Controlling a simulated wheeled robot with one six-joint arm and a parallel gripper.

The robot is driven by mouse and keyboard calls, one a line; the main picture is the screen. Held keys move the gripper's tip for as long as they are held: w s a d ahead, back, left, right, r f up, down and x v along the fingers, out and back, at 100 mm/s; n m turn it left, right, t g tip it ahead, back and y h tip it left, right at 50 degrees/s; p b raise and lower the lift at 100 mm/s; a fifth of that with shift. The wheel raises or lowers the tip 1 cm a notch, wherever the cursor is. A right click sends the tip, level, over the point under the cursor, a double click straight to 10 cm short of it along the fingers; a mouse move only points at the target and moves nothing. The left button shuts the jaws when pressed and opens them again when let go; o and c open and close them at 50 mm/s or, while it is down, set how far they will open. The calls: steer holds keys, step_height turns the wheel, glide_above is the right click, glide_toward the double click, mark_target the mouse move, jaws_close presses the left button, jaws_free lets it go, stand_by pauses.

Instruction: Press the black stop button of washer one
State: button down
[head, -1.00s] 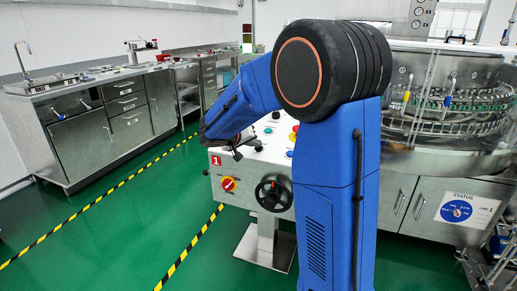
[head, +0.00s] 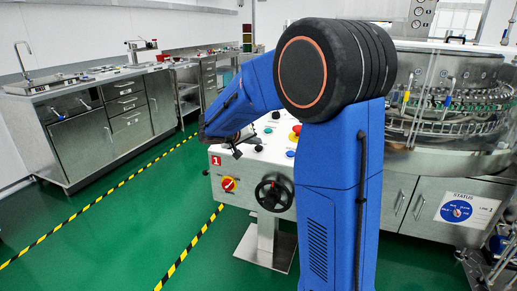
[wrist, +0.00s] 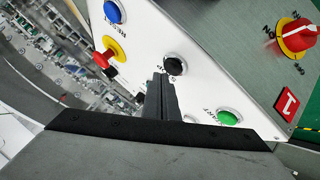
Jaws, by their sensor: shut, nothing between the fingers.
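The black button (wrist: 175,64) sits on the white sloping panel in the wrist view, with dark lettering beside it that my fingers partly cover. My gripper (wrist: 160,80) is shut and empty, its tips just left of and below the button in that picture. I cannot tell whether the tips touch the panel. In the head view my gripper (head: 237,153) is over the left part of the control panel (head: 250,166), close to its surface. A red tag with a 1 (head: 215,160) marks this panel; it also shows in the wrist view (wrist: 287,104).
A green button (wrist: 229,117), a blue button (wrist: 113,11) and a red mushroom button on yellow (wrist: 103,60) surround the black one. The glass washer (head: 450,90) stands at right.

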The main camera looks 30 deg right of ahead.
steer(key=shift+r, duration=0.2)
steer(key=r, duration=0.3)
steer(key=a+r, duration=0.1)
steer(key=shift+s+r, duration=0.35)
steer(key=shift+s, duration=0.05)
stand_by(0.8)
steer(key=s+a+f+n+g+y, duration=0.1)
steer(key=s+a+y, duration=0.15)
steer(key=s, duration=0.85)
steer(key=s+a+f+n+y, duration=0.1)
steer(key=s+a+f+y, duration=0.15)
steer(key=s, duration=0.75)
steer(key=s+a+f+n+y, duration=0.1)
steer(key=s+a+f+y, duration=0.2)
steer(key=s+a, duration=0.3)
steer(key=s+a+f+n+t+y, duration=0.1)
steer(key=s+a, duration=0.5)
steer(key=s, duration=0.6)
step_height(320, 180, down, 2)
steer(key=shift+f+n+y, duration=0.1)
steer(key=shift+n+y, duration=0.7)
steer(key=shift+y, duration=0.2)
